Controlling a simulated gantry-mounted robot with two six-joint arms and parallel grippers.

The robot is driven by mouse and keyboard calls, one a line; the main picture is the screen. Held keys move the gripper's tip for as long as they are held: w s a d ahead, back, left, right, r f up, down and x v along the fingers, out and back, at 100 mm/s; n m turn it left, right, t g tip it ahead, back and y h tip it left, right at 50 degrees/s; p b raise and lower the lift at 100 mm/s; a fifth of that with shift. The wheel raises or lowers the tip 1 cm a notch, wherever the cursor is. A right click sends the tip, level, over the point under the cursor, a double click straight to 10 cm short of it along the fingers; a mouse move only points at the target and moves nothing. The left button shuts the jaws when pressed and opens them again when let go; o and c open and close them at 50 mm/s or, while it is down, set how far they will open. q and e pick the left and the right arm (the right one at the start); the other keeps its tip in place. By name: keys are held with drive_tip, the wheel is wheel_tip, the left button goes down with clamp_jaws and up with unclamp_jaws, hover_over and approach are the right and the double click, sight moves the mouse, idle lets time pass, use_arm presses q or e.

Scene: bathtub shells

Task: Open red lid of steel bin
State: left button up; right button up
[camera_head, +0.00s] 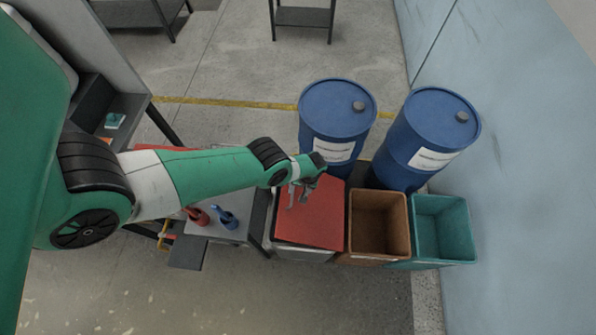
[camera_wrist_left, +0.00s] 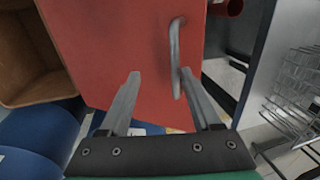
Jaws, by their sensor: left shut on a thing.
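The steel bin (camera_head: 303,254) stands on the floor under my left arm in the head view, with its flat red lid (camera_head: 318,225) lying over its top. In the left wrist view the red lid (camera_wrist_left: 105,45) fills the middle, with a grey bar handle (camera_wrist_left: 175,50) near its right edge. My left gripper (camera_head: 297,203) is over the left part of the lid, pointing down. My right gripper is in neither view.
An open brown bin (camera_head: 378,250) and an open teal bin (camera_head: 443,255) stand right of the steel bin. Two blue drums (camera_head: 337,118) (camera_head: 425,135) stand behind. A grey table (camera_head: 225,235) with red and blue items is close on the left. A wall bounds the right.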

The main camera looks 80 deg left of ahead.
use_arm(q)
drive_tip(key=shift+w+r, duration=0.1)
drive_tip(key=shift+w, duration=0.05)
wheel_tip(320, 180, up, 11)
drive_tip(key=w+p, duration=0.1)
drive_tip(key=p, duration=0.9)
drive_tip(key=shift+w+d, duration=0.35)
drive_tip(key=shift+d, duration=0.05)
drive_tip(key=shift+r, duration=0.1)
